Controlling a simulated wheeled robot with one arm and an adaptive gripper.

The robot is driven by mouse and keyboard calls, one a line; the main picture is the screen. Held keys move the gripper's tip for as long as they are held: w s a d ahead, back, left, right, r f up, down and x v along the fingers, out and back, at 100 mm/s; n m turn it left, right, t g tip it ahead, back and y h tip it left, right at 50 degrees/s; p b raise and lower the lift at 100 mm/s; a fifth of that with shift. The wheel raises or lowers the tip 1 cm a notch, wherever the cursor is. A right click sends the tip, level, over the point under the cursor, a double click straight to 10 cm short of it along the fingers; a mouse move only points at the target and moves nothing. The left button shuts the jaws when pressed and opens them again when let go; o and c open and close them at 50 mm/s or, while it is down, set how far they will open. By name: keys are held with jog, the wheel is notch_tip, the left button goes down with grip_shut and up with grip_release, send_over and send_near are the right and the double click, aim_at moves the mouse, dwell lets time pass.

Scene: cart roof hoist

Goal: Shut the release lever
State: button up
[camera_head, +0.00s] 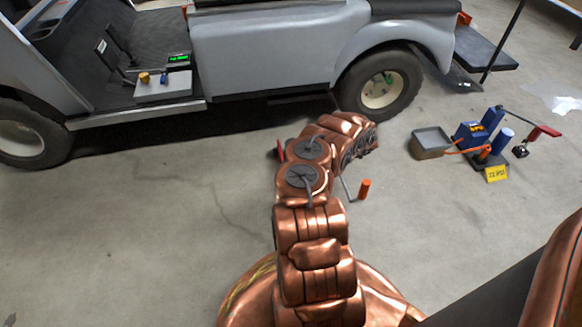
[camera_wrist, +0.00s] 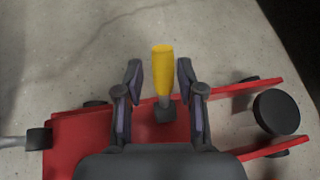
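A lever with a yellow grip (camera_wrist: 162,72) and a dark base stands on a red floor jack (camera_wrist: 75,140) in the wrist view; I take it for the release lever. My gripper (camera_wrist: 160,84) is open, with one dark finger on each side of the yellow grip and a visible gap on both sides. The gripper's palm covers the near middle of the jack. In the head view my arm hides the lever and most of the jack; only a small red piece (camera_head: 281,150) shows beside the arm.
A round black pad (camera_wrist: 276,112) sits at the jack's right end. An orange-gripped handle (camera_head: 364,188) stands right of my arm. The grey cart (camera_head: 265,45) is behind. A blue pump unit (camera_head: 470,135) and a grey tray (camera_head: 431,142) stand right. The floor at left is clear.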

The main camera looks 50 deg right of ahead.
jog(key=shift+o, duration=0.7)
jog(key=shift+d, duration=0.1)
jog(key=shift+d, duration=0.1)
jog(key=shift+s+d+r, duration=0.1)
jog(key=shift+s+r, duration=0.05)
jog(key=v, duration=1.1)
jog(key=shift+s, duration=0.3)
jog(key=shift+d+r, duration=0.1)
jog(key=shift+c, duration=0.3)
